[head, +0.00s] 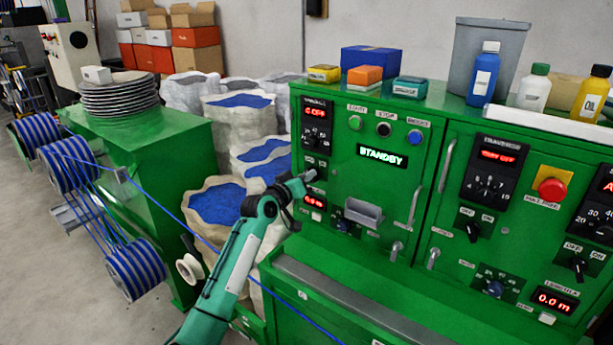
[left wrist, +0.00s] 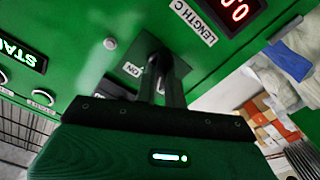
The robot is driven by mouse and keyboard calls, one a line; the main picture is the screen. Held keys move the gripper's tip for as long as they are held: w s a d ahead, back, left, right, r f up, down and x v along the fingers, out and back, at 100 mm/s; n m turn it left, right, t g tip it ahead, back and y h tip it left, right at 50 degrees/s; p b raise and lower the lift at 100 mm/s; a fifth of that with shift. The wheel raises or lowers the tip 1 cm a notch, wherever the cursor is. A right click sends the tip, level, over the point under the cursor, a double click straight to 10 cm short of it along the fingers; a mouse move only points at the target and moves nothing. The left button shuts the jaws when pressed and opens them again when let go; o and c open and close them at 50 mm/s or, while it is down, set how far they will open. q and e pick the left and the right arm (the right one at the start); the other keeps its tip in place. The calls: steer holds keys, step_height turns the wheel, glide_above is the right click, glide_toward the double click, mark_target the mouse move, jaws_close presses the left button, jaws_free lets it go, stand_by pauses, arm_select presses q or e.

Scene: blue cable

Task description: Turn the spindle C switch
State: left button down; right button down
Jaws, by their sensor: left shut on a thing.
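The spindle C switch is on the left part of the green control panel, below the spindle C display (head: 315,113). In the head view my left gripper (head: 308,178) is at the switch and hides most of it. In the left wrist view my left gripper (left wrist: 165,78) points at the panel, with its narrow fingers shut on the switch knob. The knob's exact angle is hidden. My right gripper is not in view.
The STANDBY display (head: 382,157) and several buttons are right of the gripper. A grey tray (head: 363,212) and metal latches stick out of the panel nearby. Sacks of blue pellets (head: 217,204) stand to the left. A blue cable (head: 150,197) runs from spools past my arm.

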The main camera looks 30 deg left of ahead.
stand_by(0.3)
arm_select(q)
steer(key=c, duration=1.5)
jaws_free()
steer(key=shift+s, duration=0.1)
steer(key=shift+s+a+b, duration=0.35)
steer(key=shift+s+b, duration=0.45)
steer(key=shift+s, duration=1.45)
steer(key=shift+s+a+b, duration=0.3)
steer(key=shift+s+b, duration=0.5)
steer(key=shift+s, duration=1.45)
steer(key=shift+s+a+b, duration=0.35)
steer(key=shift+s+b, duration=0.45)
steer(key=shift+s, duration=1.45)
